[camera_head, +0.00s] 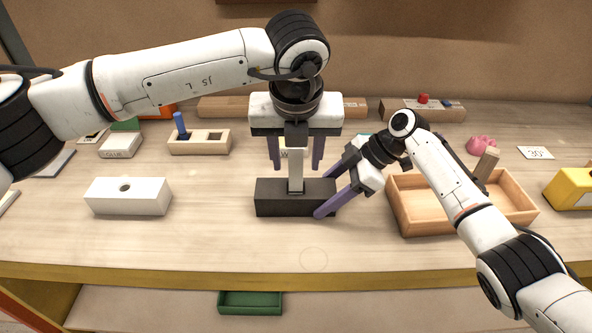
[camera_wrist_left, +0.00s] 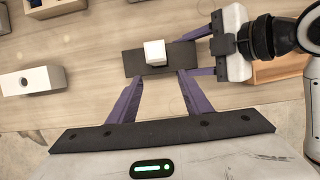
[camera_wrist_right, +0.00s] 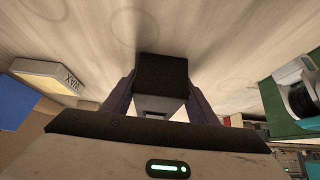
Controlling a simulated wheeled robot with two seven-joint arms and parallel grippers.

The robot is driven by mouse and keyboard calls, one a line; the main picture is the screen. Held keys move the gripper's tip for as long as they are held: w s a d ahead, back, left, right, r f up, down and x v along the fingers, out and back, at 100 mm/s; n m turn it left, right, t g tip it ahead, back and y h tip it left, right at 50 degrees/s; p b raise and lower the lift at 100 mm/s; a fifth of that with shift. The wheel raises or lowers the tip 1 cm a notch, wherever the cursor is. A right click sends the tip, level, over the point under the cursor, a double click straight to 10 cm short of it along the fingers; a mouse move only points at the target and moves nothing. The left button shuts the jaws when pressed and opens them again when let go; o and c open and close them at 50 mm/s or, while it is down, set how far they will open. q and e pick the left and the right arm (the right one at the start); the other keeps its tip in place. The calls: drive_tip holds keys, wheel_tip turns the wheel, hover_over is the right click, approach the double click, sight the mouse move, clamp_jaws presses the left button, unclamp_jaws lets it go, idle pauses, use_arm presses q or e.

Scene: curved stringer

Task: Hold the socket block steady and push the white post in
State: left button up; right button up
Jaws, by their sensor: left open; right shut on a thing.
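The dark socket block (camera_head: 265,200) lies on the table in the middle; it also shows in the left wrist view (camera_wrist_left: 184,56) and the right wrist view (camera_wrist_right: 162,72). The white post (camera_head: 296,165) stands upright at the middle of the block; how deep it sits is hidden. Its top shows in the left wrist view (camera_wrist_left: 154,50). My left gripper (camera_head: 296,167) is open above the block, its purple fingers to either side of the post, not touching it. My right gripper (camera_head: 325,193) is shut on the right end of the block.
A white block with a hole (camera_head: 145,198) and a wooden block with a blue peg (camera_head: 215,146) stand to the left. A wooden tray (camera_head: 425,221) is close on the right, with a yellow block (camera_head: 573,190) beyond it. The table front is clear.

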sight(334, 188)
use_arm(q)
drive_tip(key=v, duration=0.2)
drive_tip(key=shift+r, duration=0.25)
use_arm(e)
drive_tip(key=o, duration=1.6)
drive_tip(key=shift+d+r, duration=0.1)
drive_tip(key=shift+v, duration=2.4)
drive_tip(key=shift+r, duration=0.1)
drive_tip(key=v, duration=1.1)
drive_tip(key=shift+d+r, duration=0.25)
drive_tip(key=shift+d, duration=0.1)
